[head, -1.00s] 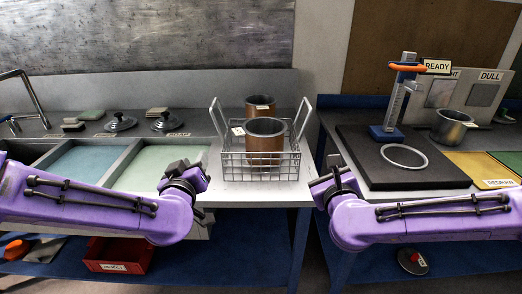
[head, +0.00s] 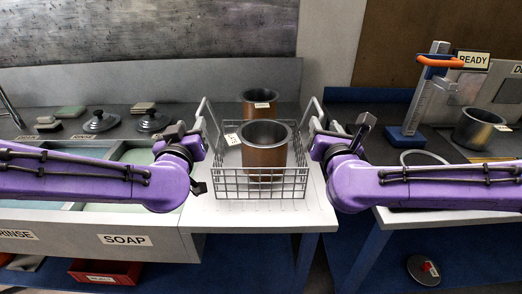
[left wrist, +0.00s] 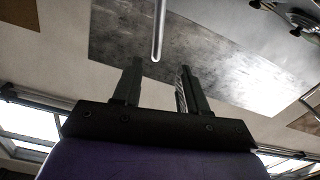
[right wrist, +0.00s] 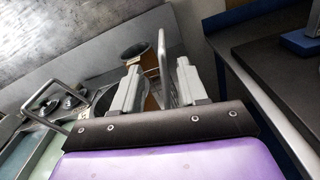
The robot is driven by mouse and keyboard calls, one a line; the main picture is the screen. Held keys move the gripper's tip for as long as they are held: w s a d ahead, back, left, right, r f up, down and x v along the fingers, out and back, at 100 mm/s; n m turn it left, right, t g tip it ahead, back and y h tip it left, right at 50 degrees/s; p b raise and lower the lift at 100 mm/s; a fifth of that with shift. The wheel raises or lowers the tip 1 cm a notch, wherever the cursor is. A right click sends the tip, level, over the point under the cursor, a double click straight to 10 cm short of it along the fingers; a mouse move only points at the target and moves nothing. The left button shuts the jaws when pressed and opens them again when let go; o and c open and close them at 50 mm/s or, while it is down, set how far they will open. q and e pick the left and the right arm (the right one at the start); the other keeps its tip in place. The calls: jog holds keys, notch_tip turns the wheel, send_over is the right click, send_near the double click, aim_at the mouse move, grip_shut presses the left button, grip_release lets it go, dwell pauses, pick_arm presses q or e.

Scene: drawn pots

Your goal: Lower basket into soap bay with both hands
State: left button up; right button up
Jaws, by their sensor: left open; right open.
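The wire basket (head: 262,190) stands on the pale counter, with a copper pot (head: 264,157) inside. A second copper pot (head: 260,104) is at its back; I cannot tell if it is inside. My left gripper (head: 200,136) is open at the left handle (head: 206,108); in the left wrist view the handle bar (left wrist: 158,35) shows between and beyond the fingers. My right gripper (head: 338,130) is open at the right handle (head: 315,108); in the right wrist view this handle (right wrist: 162,62) shows between the fingers. The soap bay (head: 135,156), pale green, is partly hidden by my left arm.
A SOAP label (head: 125,240) marks the counter front. Lidded discs (head: 152,121) lie behind the bays. On the right table are an orange-topped gauge (head: 425,95) and a dark pot (head: 478,128). A gap separates the tables.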

aim_at(201, 107)
jog(key=shift+s+r, duration=0.2)
jog(key=shift+s, duration=0.2)
pick_arm(q)
jog(key=shift+s+d+r, duration=0.15)
jog(key=shift+s+r, duration=0.1)
jog(key=shift+s, duration=0.2)
pick_arm(e)
jog(key=shift+s+d, duration=0.15)
pick_arm(q)
jog(key=shift+w+d, duration=0.1)
jog(key=shift+w, duration=0.15)
pick_arm(e)
jog(key=shift+w+d, duration=0.1)
jog(key=shift+w, duration=0.15)
pick_arm(q)
jog(key=w, duration=1)
jog(key=shift+w+f, duration=0.15)
jog(key=shift+w, duration=0.1)
pick_arm(e)
jog(key=w, duration=1)
jog(key=shift+w+f, duration=0.1)
jog(key=shift+w, duration=0.1)
